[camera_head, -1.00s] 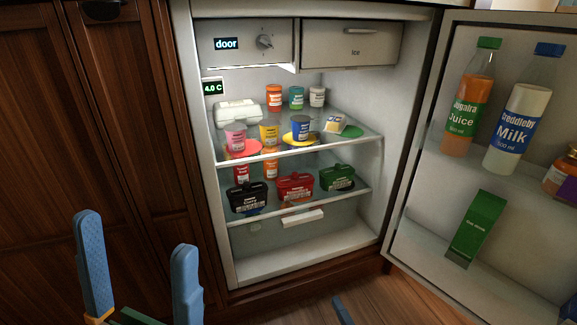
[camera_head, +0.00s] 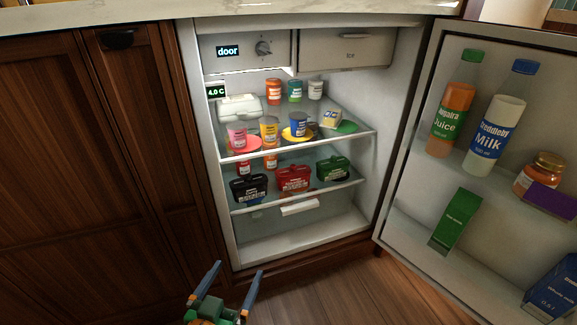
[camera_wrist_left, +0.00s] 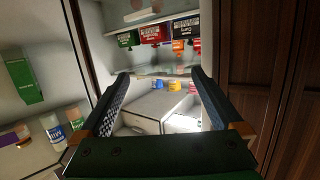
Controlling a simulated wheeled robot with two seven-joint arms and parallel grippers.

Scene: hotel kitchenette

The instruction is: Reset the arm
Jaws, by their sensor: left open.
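My left gripper (camera_head: 238,270) is low in the head view, in front of the cabinet base and below the open fridge. Its two blue fingers are apart with nothing between them. In the left wrist view the open fingers (camera_wrist_left: 160,73) frame the fridge interior, which appears upside down. The gripper touches no item that I can see. My right gripper is not in view.
The fridge door (camera_head: 402,215) stands open at right, holding a juice bottle (camera_head: 452,120), a milk bottle (camera_head: 494,133) and a green carton (camera_head: 455,220). Glass shelves hold cups and tubs, including a red tub (camera_head: 293,180). Wooden floor (camera_head: 350,285) is clear in front.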

